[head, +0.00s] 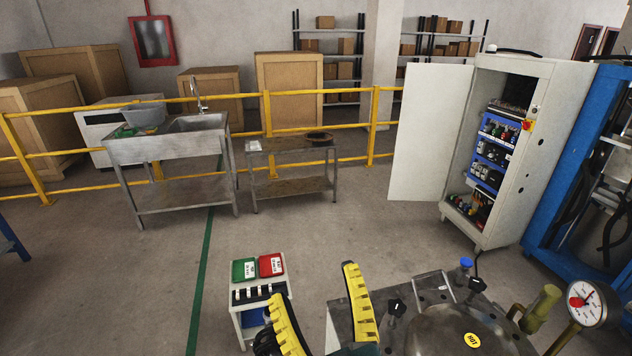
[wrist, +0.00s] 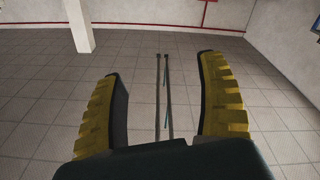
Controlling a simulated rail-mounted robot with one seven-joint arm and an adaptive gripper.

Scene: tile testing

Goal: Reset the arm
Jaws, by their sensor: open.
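My gripper (head: 318,308) shows at the bottom centre of the head view, with its two yellow-padded fingers spread wide apart. It also shows in the wrist view (wrist: 165,100), where the fingers stand left and right with nothing held between them. Through the gap I see a tiled floor (wrist: 185,70) and two thin dark bars, which I cannot identify. Most of my arm is out of the head view.
A metal bench (head: 345,325) with a round vessel (head: 450,330) and a gauge (head: 586,302) stands close at right. A small cabinet with green and red boxes (head: 271,264) is at left. An open electrical cabinet (head: 520,170), a sink (head: 165,145) and yellow railing (head: 268,115) stand behind. Mid-floor is clear.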

